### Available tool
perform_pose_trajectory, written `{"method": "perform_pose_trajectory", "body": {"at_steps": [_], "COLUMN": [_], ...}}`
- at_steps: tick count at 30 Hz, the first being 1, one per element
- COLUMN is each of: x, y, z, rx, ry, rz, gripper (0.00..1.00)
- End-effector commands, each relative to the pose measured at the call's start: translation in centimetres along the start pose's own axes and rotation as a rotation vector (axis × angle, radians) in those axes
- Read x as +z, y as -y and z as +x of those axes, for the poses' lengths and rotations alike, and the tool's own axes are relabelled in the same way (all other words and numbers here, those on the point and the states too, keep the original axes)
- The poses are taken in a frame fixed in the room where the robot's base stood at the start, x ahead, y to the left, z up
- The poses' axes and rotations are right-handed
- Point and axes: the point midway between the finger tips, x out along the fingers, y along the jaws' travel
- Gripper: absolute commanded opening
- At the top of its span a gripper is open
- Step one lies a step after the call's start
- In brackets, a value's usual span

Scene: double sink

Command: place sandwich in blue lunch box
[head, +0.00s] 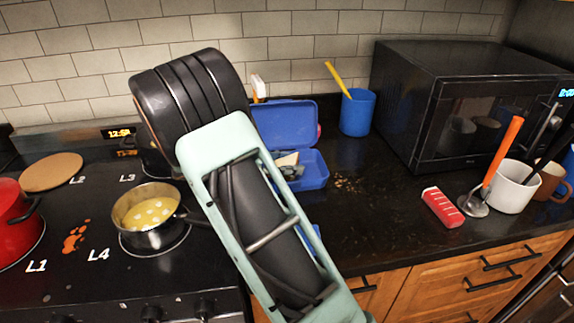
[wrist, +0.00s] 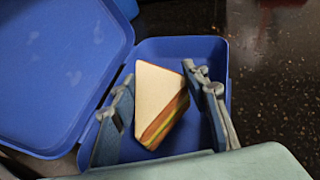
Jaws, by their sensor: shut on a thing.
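The blue lunch box stands open on the dark counter, its lid (head: 284,124) tipped back and its tray (head: 314,172) in front. In the wrist view its lid (wrist: 60,70) is at the left and its tray (wrist: 180,47) is under the sandwich. The sandwich (wrist: 158,98), a wedge with pale bread and layered filling, is between the fingers of my gripper (wrist: 162,98), within the tray's outline. My gripper is shut on it. Whether the sandwich touches the tray floor is unclear. In the head view my arm hides most of the gripper; part of the sandwich (head: 288,160) shows.
A blue cup (head: 357,113) with a yellow utensil stands behind the box. A microwave (head: 470,105), white mug (head: 513,187) and red item (head: 442,208) are to the right. A pot (head: 150,214) sits on the stove at left.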

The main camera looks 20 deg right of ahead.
Motion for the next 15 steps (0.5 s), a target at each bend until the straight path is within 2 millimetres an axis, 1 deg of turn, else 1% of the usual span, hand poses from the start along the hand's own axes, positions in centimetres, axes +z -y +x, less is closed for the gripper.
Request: {"method": "perform_pose_trajectory", "body": {"at_steps": [1, 7, 11, 12, 15], "x": [-0.33, -0.31, -0.63, -0.68, -0.62], "y": [0.00, 0.00, 0.00, 0.00, 0.00], "z": [0.16, 0.14, 0.26, 0.27, 0.24], "rx": [0.000, 0.000, 0.000, 0.000, 0.001], "ry": [0.001, 0.000, 0.000, 0.000, 0.000], "rz": [0.000, 0.002, 0.001, 0.001, 0.002], "gripper": [0.36, 0.36, 0.36, 0.43, 0.54]}}
